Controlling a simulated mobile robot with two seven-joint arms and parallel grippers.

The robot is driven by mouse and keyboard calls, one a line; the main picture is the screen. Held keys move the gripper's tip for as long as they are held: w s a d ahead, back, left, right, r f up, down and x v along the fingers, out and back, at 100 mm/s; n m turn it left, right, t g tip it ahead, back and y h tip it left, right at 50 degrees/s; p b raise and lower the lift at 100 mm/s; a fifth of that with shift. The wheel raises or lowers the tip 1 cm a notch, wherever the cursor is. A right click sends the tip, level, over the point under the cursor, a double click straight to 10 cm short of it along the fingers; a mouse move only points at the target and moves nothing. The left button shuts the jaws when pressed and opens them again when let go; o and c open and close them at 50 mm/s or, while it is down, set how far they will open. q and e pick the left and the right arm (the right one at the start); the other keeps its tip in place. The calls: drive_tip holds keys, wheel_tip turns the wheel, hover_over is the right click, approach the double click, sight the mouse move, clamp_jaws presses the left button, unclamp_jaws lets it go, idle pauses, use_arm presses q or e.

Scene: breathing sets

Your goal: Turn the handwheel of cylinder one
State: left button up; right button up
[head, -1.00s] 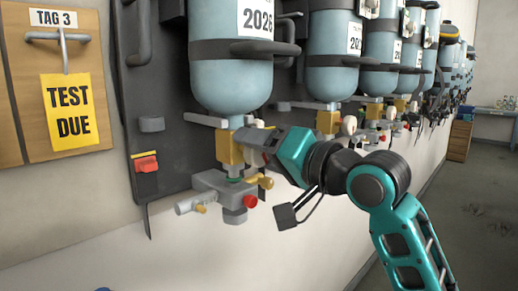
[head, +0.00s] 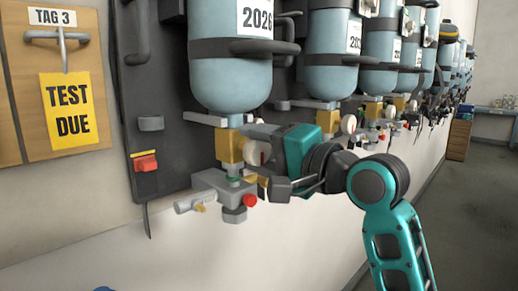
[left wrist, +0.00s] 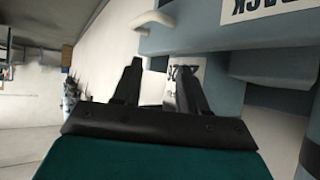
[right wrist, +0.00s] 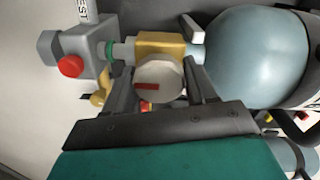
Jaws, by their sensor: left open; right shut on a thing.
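Cylinder one (head: 230,80) is the nearest light-blue cylinder, hanging valve-down on the dark backplate with a 2026 label. Its brass valve (head: 229,147) sits just under it. The handwheel (right wrist: 160,80) is a round cream knob with a red mark on its face, on the side of the brass valve. My right gripper (head: 262,152) is shut on the handwheel; in the right wrist view, one finger lies on each side of it. My left gripper (left wrist: 158,75) is open and empty in the left wrist view, near pale blue-grey surfaces. It is not in the head view.
A grey valve block with a red knob (head: 249,200) hangs below the brass valve. More cylinders (head: 333,70) run along the wall to the right. A board with a yellow TEST DUE tag (head: 70,110) is at the left. Open floor (head: 470,220) lies at the right.

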idle(0.3)
drive_tip(key=o, duration=1)
drive_tip(key=shift+c, duration=0.2)
drive_tip(key=shift+s+d, duration=0.1)
drive_tip(key=v, duration=1.2)
drive_tip(key=shift+s+d+b, duration=0.25)
drive_tip(key=shift+b, duration=0.2)
